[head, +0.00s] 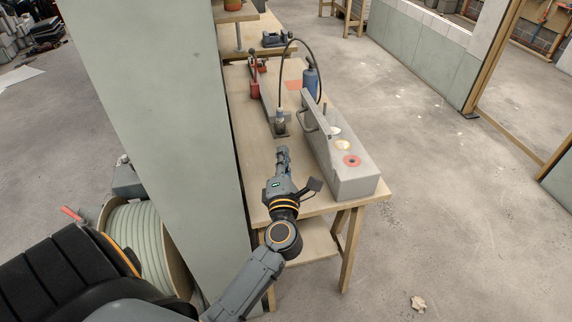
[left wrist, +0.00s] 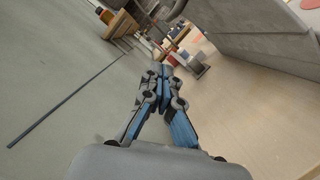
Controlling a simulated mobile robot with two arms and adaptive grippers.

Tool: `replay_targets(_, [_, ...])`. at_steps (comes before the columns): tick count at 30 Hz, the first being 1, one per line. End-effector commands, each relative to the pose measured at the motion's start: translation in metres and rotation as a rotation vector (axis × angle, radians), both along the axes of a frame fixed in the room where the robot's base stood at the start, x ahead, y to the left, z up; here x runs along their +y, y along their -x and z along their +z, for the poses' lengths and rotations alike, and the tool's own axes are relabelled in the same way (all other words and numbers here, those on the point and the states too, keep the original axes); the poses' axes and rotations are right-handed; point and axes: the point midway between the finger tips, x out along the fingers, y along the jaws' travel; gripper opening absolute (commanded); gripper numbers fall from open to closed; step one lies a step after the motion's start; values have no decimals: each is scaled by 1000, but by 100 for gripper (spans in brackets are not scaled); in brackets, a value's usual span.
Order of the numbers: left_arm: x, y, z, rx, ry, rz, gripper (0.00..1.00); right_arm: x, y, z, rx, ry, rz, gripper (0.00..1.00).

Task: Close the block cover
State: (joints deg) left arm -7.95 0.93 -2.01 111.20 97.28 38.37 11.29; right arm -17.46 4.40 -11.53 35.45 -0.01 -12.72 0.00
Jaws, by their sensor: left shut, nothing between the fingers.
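A long grey block (head: 345,178) lies along the right side of the wooden table, with red, yellow and pale discs on its top. A grey plate with a bar-shaped handle (head: 311,122) stands up along its far left part; I take this for the cover, raised, but its hinge is too small to make out. The block's grey side (left wrist: 240,35) also fills the upper right of the left wrist view. My left gripper (head: 283,152) is shut and empty, left of the block and apart from it. It also shows in the left wrist view (left wrist: 160,74). My right gripper is not visible.
A small tool with a black hose (head: 280,122) stands beyond my left gripper. A blue bottle (head: 310,80) and a red tool (head: 254,85) stand farther back. A tall grey-green panel (head: 165,110) borders the table's left. The table's near left top (head: 248,150) is bare.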

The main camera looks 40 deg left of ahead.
Motion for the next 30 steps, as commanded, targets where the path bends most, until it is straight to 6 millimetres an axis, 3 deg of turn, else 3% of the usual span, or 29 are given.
replay_targets(5, [23,-32,7,-1,-3,-1,0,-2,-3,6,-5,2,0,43])
replay_targets(12, [3,-53,18,0,0,-2,0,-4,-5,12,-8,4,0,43])
replay_targets(30, [-2,-59,23,8,-7,-2,0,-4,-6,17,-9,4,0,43])
